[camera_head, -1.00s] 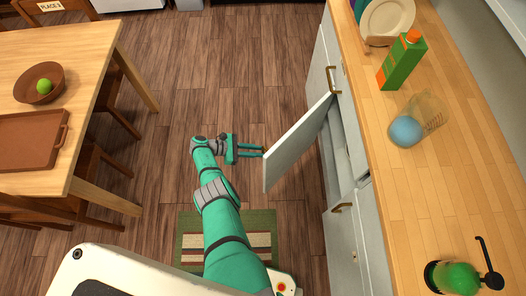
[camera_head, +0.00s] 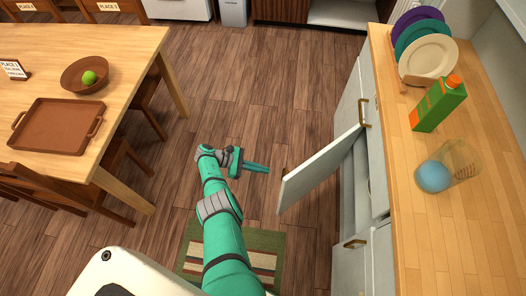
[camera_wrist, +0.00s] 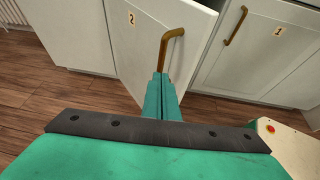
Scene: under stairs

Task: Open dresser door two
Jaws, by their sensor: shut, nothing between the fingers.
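Dresser door two (camera_head: 320,170), a white panel, stands swung out from the cabinet at an angle in the head view. In the wrist view the door (camera_wrist: 140,50) bears a "2" and a brass bar handle (camera_wrist: 168,48). My gripper (camera_head: 267,169) is shut and empty, on the floor side of the door near its free edge. In the wrist view the closed fingers (camera_wrist: 160,80) point at the door, just below the handle. Whether they touch it I cannot tell.
Cabinet door one (camera_wrist: 255,50) beside it is closed. A table (camera_head: 120,60) with chairs stands left.

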